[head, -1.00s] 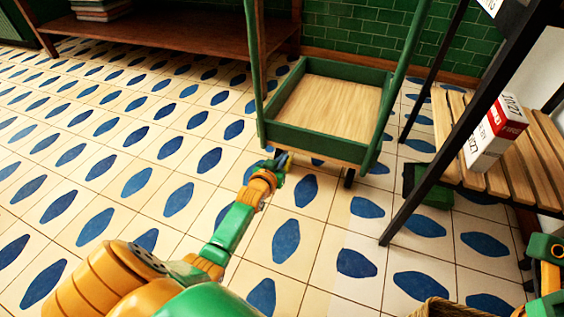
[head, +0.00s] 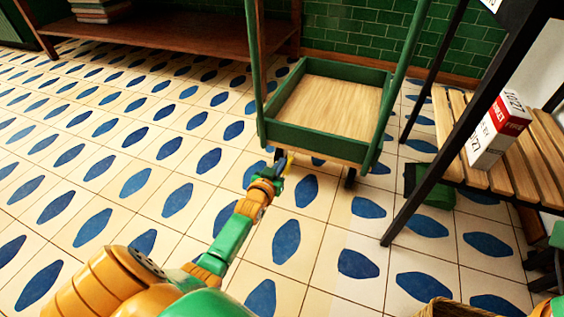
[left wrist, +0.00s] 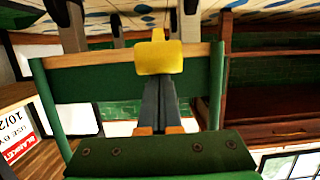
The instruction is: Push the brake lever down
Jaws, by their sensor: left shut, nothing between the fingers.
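The brake lever shows as a yellow pad in the left wrist view (left wrist: 158,57), under the edge of a green cart. In the head view only a small yellow sliver of the lever (head: 290,157) shows beside my gripper. The cart (head: 300,139) has a green rim and a wooden deck. My left gripper (head: 281,167) is shut and empty, low at the cart's near edge. Its fingers (left wrist: 160,84) point at the pad and overlap its lower edge in the left wrist view; I cannot tell if they touch.
A slatted wooden bench (head: 473,172) with dark legs stands right of the cart, carrying a red and white box (head: 497,130). A green object (head: 432,187) lies under it. A wooden shelf unit (head: 180,38) is at the back left. The tiled floor on the left is clear.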

